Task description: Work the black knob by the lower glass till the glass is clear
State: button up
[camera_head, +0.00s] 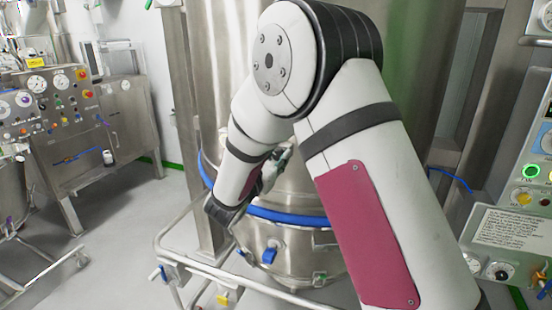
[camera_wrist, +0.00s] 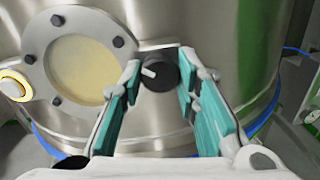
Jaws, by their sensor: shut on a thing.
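The black knob (camera_wrist: 160,72) with a white pointer mark sits on the steel vessel wall in the wrist view, just right of the round glass. The glass (camera_wrist: 90,70) looks hazy yellow-beige, in a bolted steel ring. My gripper (camera_wrist: 160,78) has its teal-padded fingers on either side of the knob and is shut on it.
The steel vessel (camera_head: 290,190) has a blue band and a tubular cart frame (camera_head: 180,262) at its foot. A control panel (camera_head: 510,235) stands close on the right. Steel cabinets with gauges (camera_head: 85,125) stand at the left, with open floor (camera_head: 130,205) between.

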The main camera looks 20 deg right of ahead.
jog(key=shift+n, duration=1.4)
jog(key=n, duration=0.4)
jog(key=n+p, duration=0.1)
jog(key=n, duration=0.3)
jog(key=shift+n, duration=0.4)
jog(key=shift+n+p, duration=0.35)
jog(key=shift+n, duration=1.05)
jog(key=o, duration=1.2)
